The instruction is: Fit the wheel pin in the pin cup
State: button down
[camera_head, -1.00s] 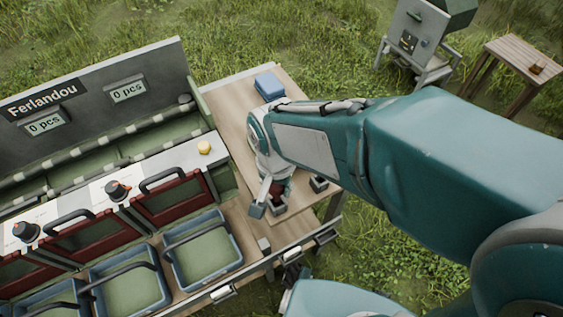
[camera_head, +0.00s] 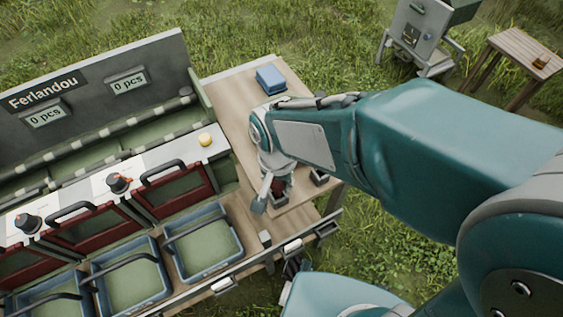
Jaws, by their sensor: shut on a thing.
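My gripper (camera_head: 271,194) points down over the wooden table, at the front part of its top. It is shut on a small dark red thing (camera_head: 278,186), which seems to be the wheel pin; my gripper hides most of it. A small dark grey square cup (camera_head: 281,200) stands right below and seems to be the pin cup. The held thing is over or in its mouth; I cannot tell how deep. A second dark grey cup (camera_head: 319,178) stands to the right, partly behind my arm.
A blue box (camera_head: 270,80) lies at the table's (camera_head: 228,92) far end. The grey sorting station (camera_head: 95,90) with red doors and blue baskets (camera_head: 202,242) stands at left. A grey machine (camera_head: 420,35) and a small wooden table (camera_head: 522,52) stand on the grass.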

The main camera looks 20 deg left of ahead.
jog(key=shift+f, duration=1.3)
jog(key=shift+c, duration=0.8)
grip_release()
jog(key=shift+o, duration=0.8)
jog(key=shift+r, duration=3.05)
